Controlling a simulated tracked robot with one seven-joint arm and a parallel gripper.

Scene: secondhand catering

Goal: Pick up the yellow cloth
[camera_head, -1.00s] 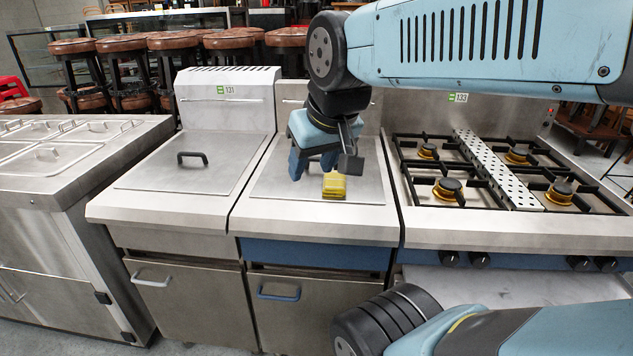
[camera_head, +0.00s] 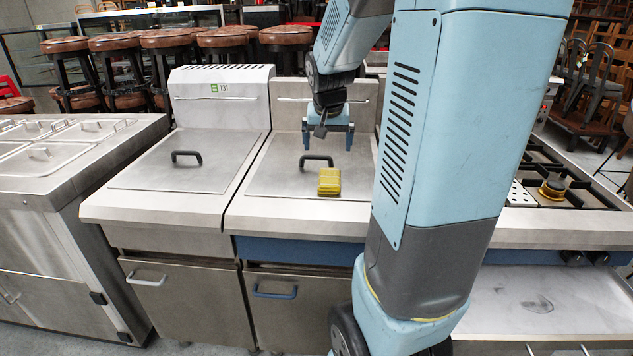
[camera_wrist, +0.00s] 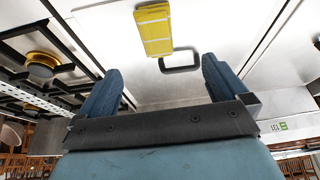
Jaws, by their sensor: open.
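The yellow cloth (camera_head: 329,182) is a small folded block lying on the metal lid (camera_head: 275,178) of the middle unit, just in front of the lid's black handle (camera_head: 316,158). My gripper (camera_head: 328,146) is above the back part of that lid, behind and above the cloth, fingers pointing down. It is open and empty. In the wrist view the cloth (camera_wrist: 154,29) shows at the top, beyond the open fingers (camera_wrist: 160,85), beside the handle (camera_wrist: 181,62). The cloth is apart from the fingers.
A second lidded unit (camera_head: 180,205) with a black handle stands to the left. A gas hob (camera_head: 560,190) with raised black grates is to the right, partly hidden by my arm. Steel counter lids (camera_head: 45,150) are at far left; stools (camera_head: 165,40) stand behind.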

